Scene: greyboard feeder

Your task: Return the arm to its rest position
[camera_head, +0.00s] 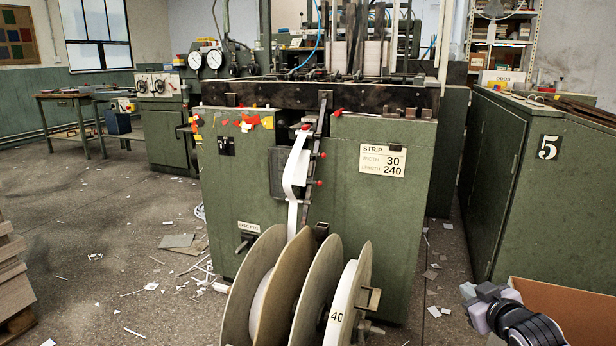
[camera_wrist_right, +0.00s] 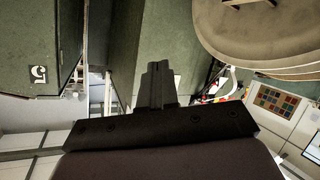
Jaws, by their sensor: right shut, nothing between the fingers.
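My right gripper (camera_head: 468,292) is at the lower right of the head view, over the floor beside a brown carton. Its arm comes in from the bottom right edge. In the right wrist view its fingers (camera_wrist_right: 158,72) are pressed together with nothing between them. The gripper touches nothing that I can see. My left arm and gripper are not in the head view.
The green feeder machine (camera_head: 345,225) stands in the middle with large reels (camera_head: 255,285) in front of it. A white strip (camera_head: 295,175) runs up from them. A green cabinet (camera_head: 545,205) marked 5 and the open carton (camera_head: 570,305) are on the right.

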